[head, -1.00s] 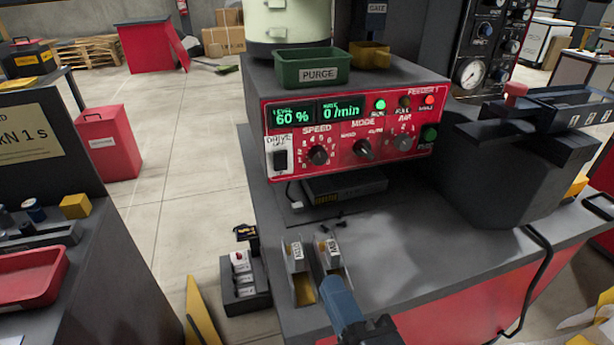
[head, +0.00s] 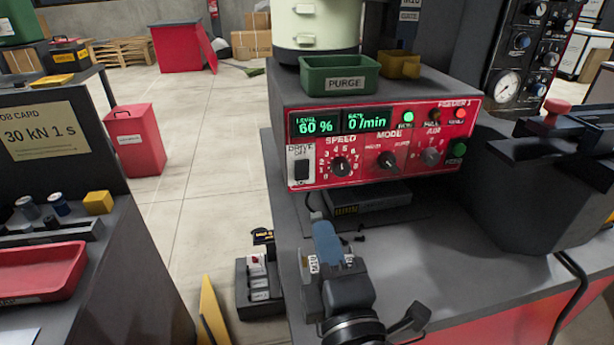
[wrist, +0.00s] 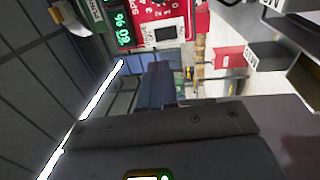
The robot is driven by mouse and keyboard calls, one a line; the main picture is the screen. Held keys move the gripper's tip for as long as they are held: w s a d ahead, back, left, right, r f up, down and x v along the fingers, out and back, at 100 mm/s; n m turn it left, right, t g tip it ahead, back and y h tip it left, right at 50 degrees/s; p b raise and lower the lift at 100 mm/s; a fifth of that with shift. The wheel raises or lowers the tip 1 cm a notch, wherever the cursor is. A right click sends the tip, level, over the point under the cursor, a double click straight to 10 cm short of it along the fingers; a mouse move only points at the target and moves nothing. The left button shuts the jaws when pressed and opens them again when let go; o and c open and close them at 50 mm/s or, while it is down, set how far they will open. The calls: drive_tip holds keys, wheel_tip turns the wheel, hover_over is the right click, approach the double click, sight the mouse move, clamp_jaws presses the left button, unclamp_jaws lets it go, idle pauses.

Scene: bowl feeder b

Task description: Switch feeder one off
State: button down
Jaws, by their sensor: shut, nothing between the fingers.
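Feeder one's red control panel (head: 380,150) faces me at the front of a grey box, with "FEEDER 1" at its upper right. Its display (head: 315,126) reads 60 % and 0 /min. A black drive rocker switch (head: 302,170) sits on a white plate at the panel's left end. The speed knob (head: 341,166) and mode knob (head: 388,160) are to its right. A green lamp (head: 409,117) and a red lamp (head: 460,114) look lit. My gripper (head: 322,226) is shut and empty, below and in front of the panel, apart from it. The wrist view shows the panel (wrist: 150,12) rotated.
A green PURGE bin (head: 338,82) and a yellow bin (head: 400,66) stand on the feeder's top. A dark grey hopper (head: 530,190) stands at the right. A red tray (head: 40,272) lies at the left.

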sight(303, 165)
drive_tip(key=p+x, duration=0.2)
drive_tip(key=x, duration=1)
drive_tip(key=shift+w+a+r, duration=0.1)
drive_tip(key=shift+w, duration=0.25)
drive_tip(key=shift+r+p, duration=0.1)
drive_tip(key=shift+p, duration=0.2)
drive_tip(key=p, duration=0.3)
drive_tip(key=shift+w+r+g, duration=0.25)
drive_tip(key=shift+r+g, duration=0.05)
drive_tip(key=shift+r, duration=0.1)
drive_tip(key=shift+f, duration=0.3)
drive_tip(key=shift+r, duration=0.1)
